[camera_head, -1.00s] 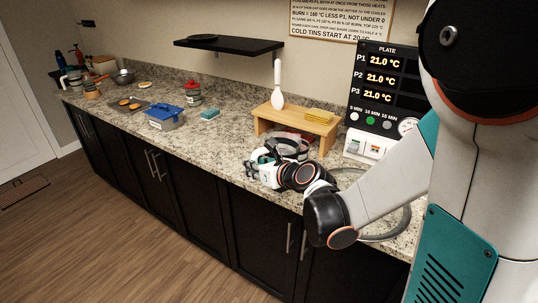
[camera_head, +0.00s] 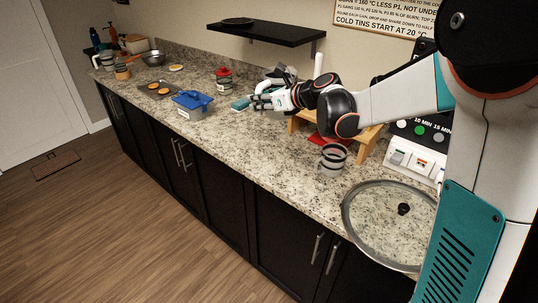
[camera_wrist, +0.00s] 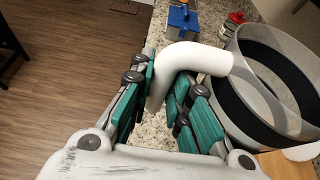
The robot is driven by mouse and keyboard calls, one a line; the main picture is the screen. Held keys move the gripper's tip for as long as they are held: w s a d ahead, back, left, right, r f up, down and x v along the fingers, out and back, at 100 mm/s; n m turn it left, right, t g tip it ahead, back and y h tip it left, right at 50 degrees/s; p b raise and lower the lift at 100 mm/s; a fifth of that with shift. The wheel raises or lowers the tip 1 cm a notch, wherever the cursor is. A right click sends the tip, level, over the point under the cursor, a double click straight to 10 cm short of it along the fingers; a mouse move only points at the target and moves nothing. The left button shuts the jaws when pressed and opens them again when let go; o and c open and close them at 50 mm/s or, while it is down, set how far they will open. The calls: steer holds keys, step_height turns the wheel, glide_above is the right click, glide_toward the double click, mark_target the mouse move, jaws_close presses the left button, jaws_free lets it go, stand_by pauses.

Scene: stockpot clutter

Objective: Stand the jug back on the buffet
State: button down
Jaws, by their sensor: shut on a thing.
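The jug (camera_wrist: 262,85) is a clear, wide cylinder with a black band and a thick white handle (camera_wrist: 198,57). In the wrist view my gripper (camera_wrist: 165,92) is shut on that handle, with the jug body to its right. In the head view my gripper (camera_head: 262,98) is over the granite-topped buffet (camera_head: 250,150), left of the wooden stand. The jug (camera_head: 287,73) shows only partly there behind my gripper, apparently held above the top. I cannot tell its exact tilt or the height of its base.
A banded canister (camera_head: 333,160) and a large glass lid (camera_head: 375,225) stand to the right. A wooden stand (camera_head: 366,145) is behind the canister. The front middle of the top is clear.

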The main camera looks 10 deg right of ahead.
steer(key=shift+w+a+f, duration=0.1)
steer(key=shift+w+f, duration=0.05)
steer(key=shift+f, duration=0.1)
step_height(320, 180, down, 19)
steer(key=b, duration=0.6)
steer(key=shift+f, duration=0.2)
steer(key=c, duration=1.5)
jaws_free()
steer(key=shift+r, duration=0.15)
steer(key=shift+s+r, duration=0.15)
steer(key=shift+s, duration=0.05)
steer(key=p+v, duration=0.2)
steer(key=v, duration=0.9)
steer(key=shift+s+d+p, duration=0.25)
steer(key=shift+d+p, duration=0.05)
